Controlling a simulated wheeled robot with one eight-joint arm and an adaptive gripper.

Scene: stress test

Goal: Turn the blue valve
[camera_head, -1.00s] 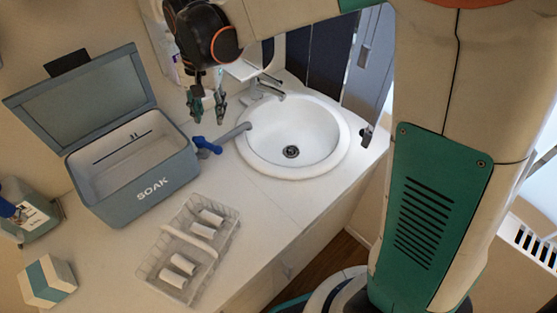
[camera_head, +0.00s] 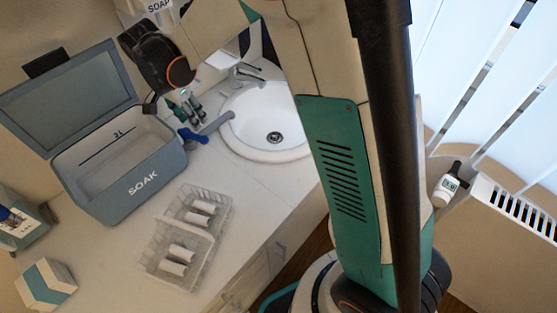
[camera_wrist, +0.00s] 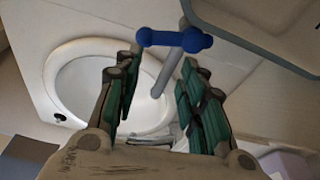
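The blue valve (camera_head: 193,136) is a small blue handle on the end of a grey pipe (camera_head: 216,123), between the SOAK box and the sink. In the wrist view the blue valve (camera_wrist: 175,39) lies crosswise above and beyond my fingertips, with the grey pipe (camera_wrist: 167,75) running down from it between the fingers. My gripper (camera_head: 190,112) is above the counter close to the valve. In the wrist view my gripper (camera_wrist: 157,72) has its two green-padded fingers spread apart with nothing held between them. I see no contact with the valve.
The open grey SOAK box (camera_head: 150,185) stands left of the valve. The white sink (camera_head: 262,152) with its faucet (camera_head: 243,72) is to the right. A wire basket (camera_head: 160,262) with white rolls sits in front. A white and teal box (camera_head: 47,286) is at lower left.

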